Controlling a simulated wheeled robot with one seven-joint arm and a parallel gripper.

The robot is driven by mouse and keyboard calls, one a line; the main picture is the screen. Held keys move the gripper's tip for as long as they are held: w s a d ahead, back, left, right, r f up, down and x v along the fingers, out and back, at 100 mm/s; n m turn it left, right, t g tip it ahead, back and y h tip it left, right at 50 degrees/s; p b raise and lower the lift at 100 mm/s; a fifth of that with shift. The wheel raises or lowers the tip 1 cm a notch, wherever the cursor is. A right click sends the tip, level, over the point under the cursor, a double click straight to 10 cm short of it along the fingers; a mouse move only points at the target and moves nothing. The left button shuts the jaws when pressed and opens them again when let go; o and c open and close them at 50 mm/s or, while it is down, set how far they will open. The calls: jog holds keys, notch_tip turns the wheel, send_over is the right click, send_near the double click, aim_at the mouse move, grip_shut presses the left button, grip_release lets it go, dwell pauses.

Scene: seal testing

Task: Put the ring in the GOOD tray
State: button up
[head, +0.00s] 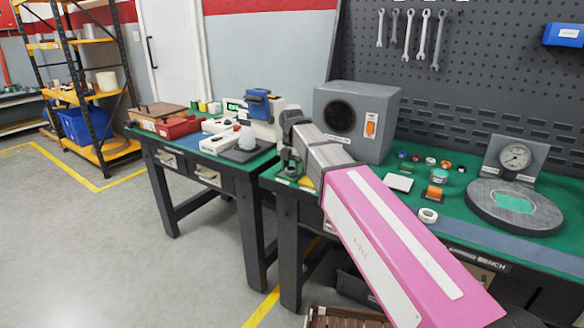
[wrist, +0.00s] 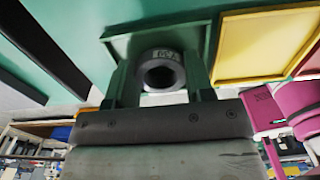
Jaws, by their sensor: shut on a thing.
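My gripper (wrist: 160,75) is shut on a dark grey ring (wrist: 160,54) with a pale marking on its rim. The ring sits between the two green-grey fingertips. A green tray (wrist: 118,45) shows just behind the ring in the wrist view, and a yellow tray (wrist: 262,42) lies to its right. I cannot tell whether the ring touches the green tray. In the head view my gripper (head: 291,164) is over the left end of the right bench, and the yellow tray (head: 306,182) shows beside it. The ring is hidden there. No GOOD label is readable.
A grey box with a round dark opening (head: 352,120) stands close behind my arm. A dial gauge (head: 515,157) and round plate (head: 514,208) are at the right. Several small parts and a white ring (head: 428,215) lie between. The left bench (head: 180,142) is crowded.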

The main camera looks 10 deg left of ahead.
jog(key=o, duration=0.7)
notch_tip(320, 180, up, 12)
jog(key=shift+s, duration=0.1)
dwell(0.5)
